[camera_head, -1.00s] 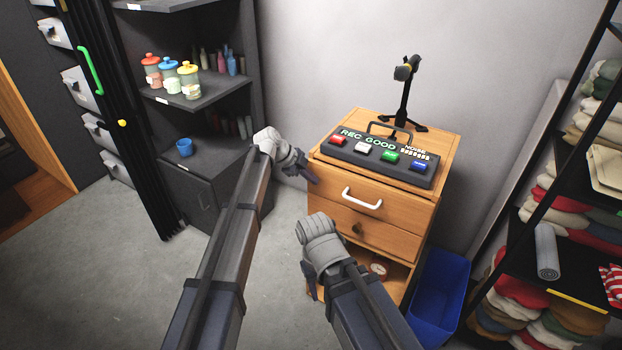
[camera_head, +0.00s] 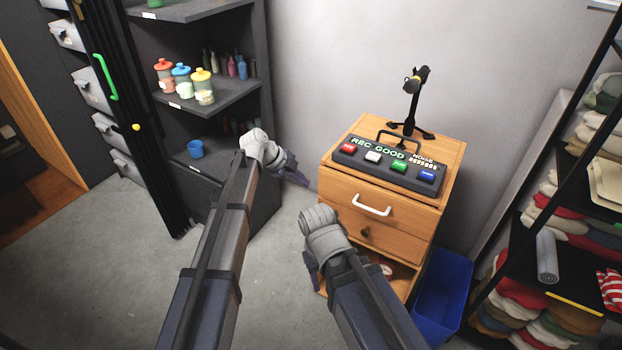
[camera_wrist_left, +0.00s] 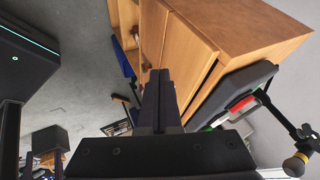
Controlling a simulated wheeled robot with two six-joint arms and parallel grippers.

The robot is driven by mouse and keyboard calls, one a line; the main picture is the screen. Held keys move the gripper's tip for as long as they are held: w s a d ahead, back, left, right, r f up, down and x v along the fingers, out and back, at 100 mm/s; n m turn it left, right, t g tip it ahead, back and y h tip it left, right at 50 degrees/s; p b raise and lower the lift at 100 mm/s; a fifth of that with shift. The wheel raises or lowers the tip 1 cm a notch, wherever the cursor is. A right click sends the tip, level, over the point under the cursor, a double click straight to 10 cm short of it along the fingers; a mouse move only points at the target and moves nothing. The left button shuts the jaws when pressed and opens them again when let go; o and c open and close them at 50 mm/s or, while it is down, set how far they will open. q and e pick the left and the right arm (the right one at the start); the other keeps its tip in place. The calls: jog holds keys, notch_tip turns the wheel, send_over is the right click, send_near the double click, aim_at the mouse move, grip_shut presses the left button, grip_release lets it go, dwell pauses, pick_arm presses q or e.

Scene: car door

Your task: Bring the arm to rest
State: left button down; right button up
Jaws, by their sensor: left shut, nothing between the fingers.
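My left gripper (camera_head: 297,180) is in front of the left side of the wooden cabinet in the head view, apart from it. Its two fingers are together and hold nothing; they also show closed in the left wrist view (camera_wrist_left: 159,98). My right gripper (camera_head: 309,270) is lower, in front of the cabinet's lower left part. Its fingers are mostly hidden behind its wrist, so its opening cannot be seen. Both arms reach forward from the bottom of the head view.
The wooden cabinet (camera_head: 345,215) carries a button panel (camera_head: 385,175) and a microphone on a stand (camera_head: 411,105). A blue bin (camera_head: 440,285) stands at its right. A dark shelf with jars (camera_head: 205,103) is at left, a rack of folded cloths (camera_head: 530,260) at right. Floor at lower left is clear.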

pick_arm(q)
jog(key=shift+v, duration=0.9)
pick_arm(e)
jog(key=shift+r, duration=0.7)
pick_arm(q)
jog(key=s+a+f+n+g+y+p, duration=0.1)
jog(key=s+a+n+y, duration=0.2)
jog(key=s+n, duration=0.7)
jog(key=s+a+f+n+g+y+p, duration=0.1)
jog(key=s+a+n+y, duration=0.2)
jog(key=s+n, duration=0.6)
jog(key=s+y, duration=0.2)
jog(key=s, duration=1)
jog(key=shift+s+a+n+g+p, duration=0.25)
jog(key=shift+s+n+g+p, duration=0.05)
jog(key=shift+n, duration=0.1)
pick_arm(e)
notch_tip(320, 180, up, 2)
jog(key=shift+r, duration=0.1)
